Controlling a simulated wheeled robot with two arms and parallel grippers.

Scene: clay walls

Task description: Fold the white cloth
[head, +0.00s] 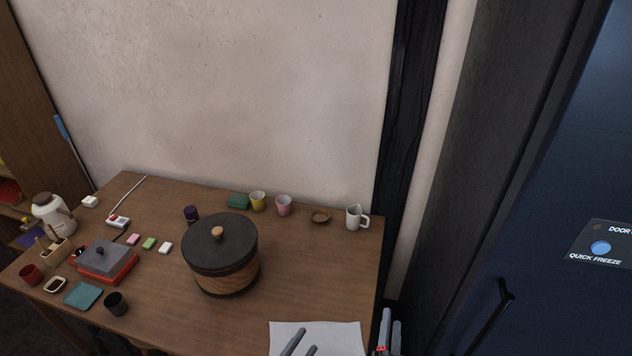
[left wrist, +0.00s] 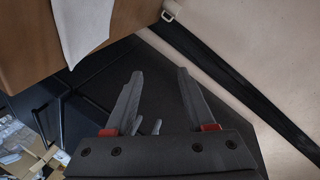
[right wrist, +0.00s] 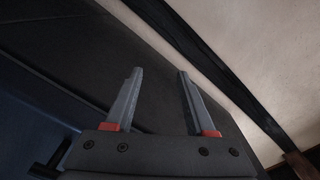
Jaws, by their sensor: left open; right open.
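The white cloth (head: 340,331) lies flat at the front right of the wooden table, cut off by the bottom of the head view. It also shows in the left wrist view (left wrist: 84,28), reaching the table edge. My left gripper (head: 299,343) is open and empty, in front of the cloth in the head view; whether it touches the cloth cannot be told. Its spread fingers show in the left wrist view (left wrist: 158,98). My right gripper (head: 390,328) is open and empty, just right of the cloth and table edge. Its fingers show apart in the right wrist view (right wrist: 160,100).
On the table (head: 330,270), a large lidded wooden pot (head: 225,270) stands left of the cloth. Several small items crowd the left. A dark cabinet door (head: 540,200) stands at right.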

